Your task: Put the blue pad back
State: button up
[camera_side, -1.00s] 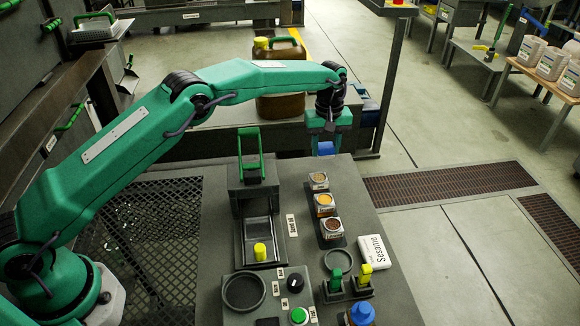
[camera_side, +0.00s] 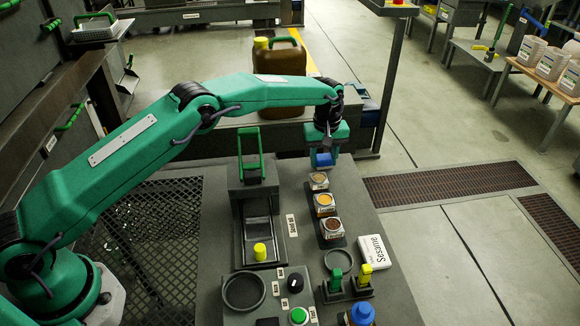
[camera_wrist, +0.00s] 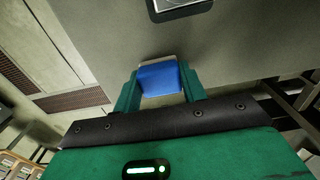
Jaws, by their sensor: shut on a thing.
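The blue pad (camera_side: 323,159) is held between the fingers of my gripper (camera_side: 322,163) at the far end of the bench, just behind the rear sample cup. In the wrist view the blue pad (camera_wrist: 160,79) fills the space between the two green fingers of my gripper (camera_wrist: 160,88). A pale edge shows along the pad's far side. The gripper is shut on it. From these views I cannot tell whether the pad touches the bench top or hangs above it.
A row of three sample cups (camera_side: 325,205) stands in front of my gripper. A green-handled press (camera_side: 252,160) stands left of them, with a yellow-capped piece (camera_side: 260,251) in its tray. A white Sesame packet (camera_side: 375,252) lies at right. A brown jug (camera_side: 279,70) stands behind.

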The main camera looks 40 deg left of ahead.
aim_at(324, 157)
jog(key=shift+f, duration=0.15)
jog(key=o, duration=0.9)
jog(key=shift+o, duration=0.2)
notch_tip(324, 157, up, 12)
jog(key=shift+r, duration=0.2)
dwell(0.4)
